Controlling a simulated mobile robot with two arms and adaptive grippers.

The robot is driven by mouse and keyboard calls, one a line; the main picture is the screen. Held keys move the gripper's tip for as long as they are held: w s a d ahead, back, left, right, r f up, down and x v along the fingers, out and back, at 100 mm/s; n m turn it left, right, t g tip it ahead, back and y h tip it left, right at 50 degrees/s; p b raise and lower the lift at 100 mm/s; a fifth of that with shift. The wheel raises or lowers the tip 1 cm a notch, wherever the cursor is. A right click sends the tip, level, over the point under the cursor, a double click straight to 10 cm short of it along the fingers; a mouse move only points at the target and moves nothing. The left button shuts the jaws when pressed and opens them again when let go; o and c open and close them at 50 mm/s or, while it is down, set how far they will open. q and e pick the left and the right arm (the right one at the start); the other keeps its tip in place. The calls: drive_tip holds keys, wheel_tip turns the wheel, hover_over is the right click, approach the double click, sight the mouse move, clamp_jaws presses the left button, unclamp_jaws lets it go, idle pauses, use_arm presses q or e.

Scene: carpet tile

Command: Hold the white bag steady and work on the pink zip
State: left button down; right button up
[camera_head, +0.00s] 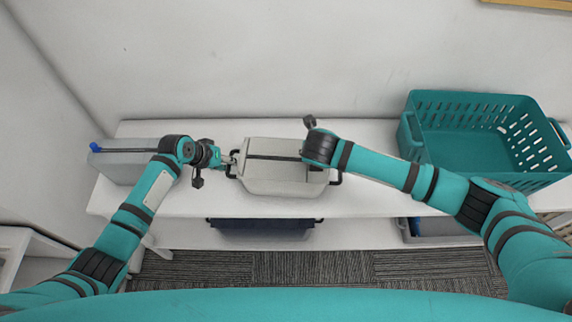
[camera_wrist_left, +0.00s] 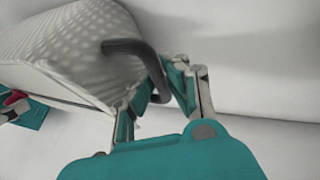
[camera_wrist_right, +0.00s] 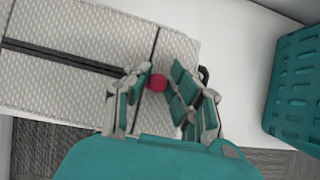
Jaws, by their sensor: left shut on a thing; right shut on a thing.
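The white bag (camera_head: 275,178) sits on the white shelf in the head view, with dark handles at its ends. My left gripper (camera_head: 232,160) is shut on the bag's left dark handle (camera_wrist_left: 135,50), which shows between its fingers in the left wrist view. The pink zip (camera_wrist_right: 157,83) is a small round pull on the dark zip line near the bag's right end. My right gripper (camera_wrist_right: 158,90) is shut on it, one finger on each side. In the head view my right wrist hides the zip pull and that gripper's fingertips.
A teal slatted basket (camera_head: 430,150) stands on the shelf to the right. A grey box with a blue knob (camera_head: 125,165) stands at the left. A dark blue bin (camera_head: 260,230) is below the white shelf (camera_head: 370,200). The wall is close behind.

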drive_tip(key=shift+d, duration=1.35)
drive_tip(key=o, duration=0.6)
drive_tip(key=shift+v, duration=3.1)
